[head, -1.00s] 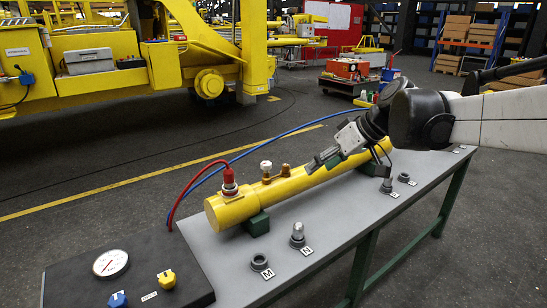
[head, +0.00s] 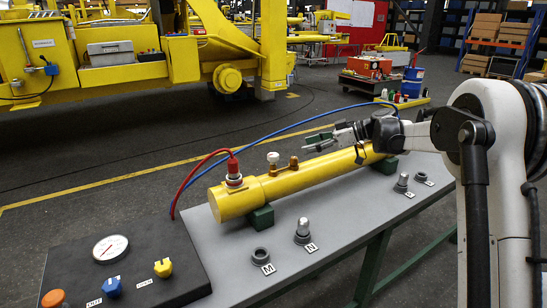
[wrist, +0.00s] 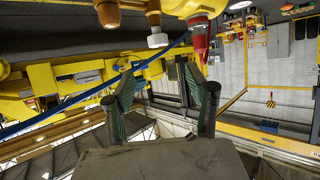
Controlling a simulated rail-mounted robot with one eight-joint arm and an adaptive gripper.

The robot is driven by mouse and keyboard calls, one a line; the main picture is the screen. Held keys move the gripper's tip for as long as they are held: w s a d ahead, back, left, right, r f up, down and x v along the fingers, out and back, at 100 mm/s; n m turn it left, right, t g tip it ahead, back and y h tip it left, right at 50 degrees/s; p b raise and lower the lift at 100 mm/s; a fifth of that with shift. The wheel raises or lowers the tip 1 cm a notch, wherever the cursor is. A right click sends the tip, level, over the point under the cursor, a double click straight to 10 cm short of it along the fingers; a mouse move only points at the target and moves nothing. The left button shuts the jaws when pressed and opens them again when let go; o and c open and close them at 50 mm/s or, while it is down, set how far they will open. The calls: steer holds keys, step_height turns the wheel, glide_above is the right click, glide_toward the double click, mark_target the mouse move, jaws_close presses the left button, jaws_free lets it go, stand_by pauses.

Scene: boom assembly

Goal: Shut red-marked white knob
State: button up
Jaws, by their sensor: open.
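The white knob (head: 273,158) stands upright on a brass fitting on top of the yellow cylinder (head: 290,183). No red mark on it can be made out. My gripper (head: 311,142) is open and empty, to the right of the knob and a little above it, fingers pointing left and apart from it. In the wrist view, the picture is upside down; the knob (wrist: 158,40) hangs at the top, beyond the space between my open fingers (wrist: 161,80). A red connector (wrist: 200,40) shows to its right.
The red hose connector (head: 233,168) stands left of the knob, with red and blue hoses behind. A second brass fitting (head: 294,163) lies between knob and gripper. A black panel (head: 130,283) holds a gauge and colored knobs. Grey sockets and pins line the table's front.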

mark_target(274, 154)
steer(key=x, duration=1.4)
steer(key=shift+w+d+f+b, duration=0.1)
steer(key=shift+b, duration=0.25)
steer(key=c, duration=1.2)
